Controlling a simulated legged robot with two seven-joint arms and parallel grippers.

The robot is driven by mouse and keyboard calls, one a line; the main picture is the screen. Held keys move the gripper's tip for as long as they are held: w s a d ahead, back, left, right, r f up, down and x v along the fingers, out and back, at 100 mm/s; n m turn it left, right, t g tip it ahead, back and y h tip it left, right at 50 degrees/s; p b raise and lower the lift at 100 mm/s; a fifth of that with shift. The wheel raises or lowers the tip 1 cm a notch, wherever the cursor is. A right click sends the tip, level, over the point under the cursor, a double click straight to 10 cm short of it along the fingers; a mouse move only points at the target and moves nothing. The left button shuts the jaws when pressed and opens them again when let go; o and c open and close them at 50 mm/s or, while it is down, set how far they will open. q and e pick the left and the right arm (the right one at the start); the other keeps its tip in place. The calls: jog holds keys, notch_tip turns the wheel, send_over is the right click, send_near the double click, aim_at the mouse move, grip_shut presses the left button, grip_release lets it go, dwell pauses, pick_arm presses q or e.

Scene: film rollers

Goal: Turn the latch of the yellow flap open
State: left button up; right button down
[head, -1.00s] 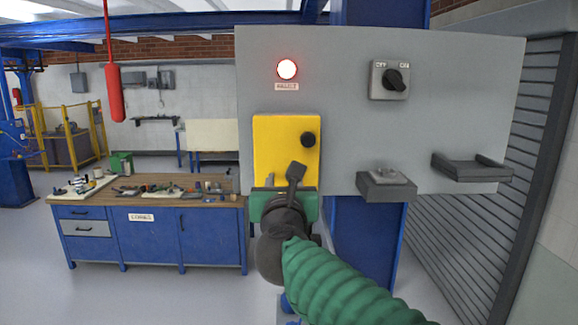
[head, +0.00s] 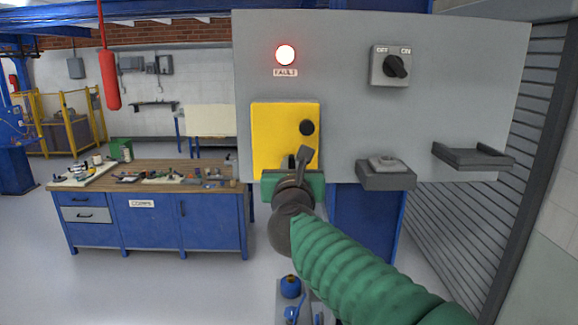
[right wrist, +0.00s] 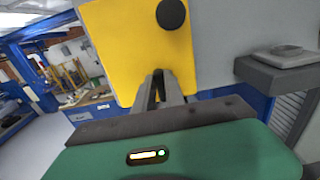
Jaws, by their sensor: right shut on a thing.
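The yellow flap (head: 275,130) is on the grey panel and looks closed. A round black knob (head: 307,128) is on its right side; it also shows in the right wrist view (right wrist: 172,14). My right gripper (head: 300,158) is in front of the flap's lower part, below the knob and apart from it. In the right wrist view my gripper (right wrist: 160,88) has its fingers close together, shut on a small dark piece by the flap's lower edge. The fingers mostly hide this piece, and I cannot tell clearly whether it is the latch. My left gripper is not in view.
A red lamp (head: 285,55) glows above the flap. A rotary switch (head: 391,66) and two grey ledges, one left (head: 386,178) and one right (head: 470,158), are on the panel's right. A blue workbench (head: 150,225) stands at left.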

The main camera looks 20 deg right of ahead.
jog(key=shift+d, duration=0.25)
jog(key=shift+a+n, duration=0.4)
jog(key=shift+n, duration=0.1)
jog(key=shift+a+n, duration=0.1)
jog(key=shift+n, duration=0.3)
jog(key=shift+n+p, duration=0.5)
jog(key=shift+n, duration=0.7)
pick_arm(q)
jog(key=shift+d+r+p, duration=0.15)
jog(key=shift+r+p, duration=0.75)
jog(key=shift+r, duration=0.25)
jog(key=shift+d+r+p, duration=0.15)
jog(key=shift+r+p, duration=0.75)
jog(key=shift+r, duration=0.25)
pick_arm(e)
jog(key=shift+w+a+f+n, duration=0.15)
jog(key=shift+f+n, duration=0.1)
jog(key=shift+n, duration=1.8)
jog(key=shift+s+a+f+n, duration=0.1)
jog(key=shift+a+f+n, duration=0.1)
jog(key=shift+n, duration=1.9)
jog(key=shift+w+a+f+n, duration=0.1)
jog(key=shift+f+n, duration=0.15)
jog(key=shift+n, duration=1.8)
jog(key=shift+f, duration=0.1)
